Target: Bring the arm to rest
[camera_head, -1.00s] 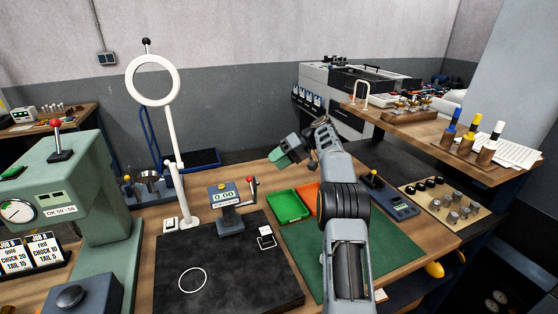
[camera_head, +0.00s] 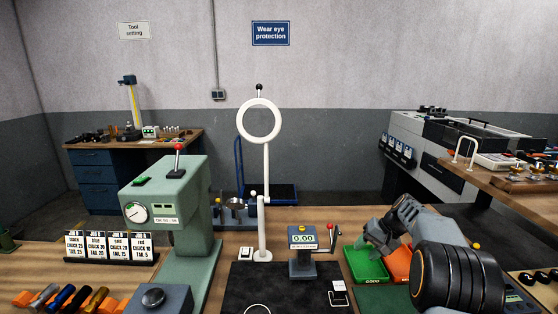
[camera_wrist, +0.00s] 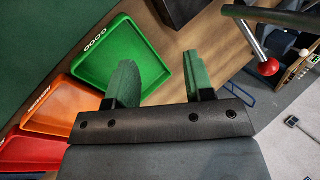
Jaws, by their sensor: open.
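My gripper (camera_wrist: 162,85) is open in the wrist view, its two green-padded fingers apart with nothing between them. In the head view my gripper (camera_head: 372,236) is partly hidden by my own dark wrist and arm links at the lower right. It hangs over the bench beside the green GOOD tray (camera_head: 362,264). The wrist view shows the green tray (camera_wrist: 150,50) behind and left of the fingers; whether they touch it cannot be told, but they look above it. The tray looks empty.
An orange tray (camera_head: 398,264) lies right of the green one; a red tray (camera_wrist: 30,152) shows in the wrist view. A gauge reading 0.00 (camera_head: 303,240), a white ring lamp (camera_head: 259,121) and a green press (camera_head: 168,200) stand left. The black mat (camera_head: 270,285) has clear room.

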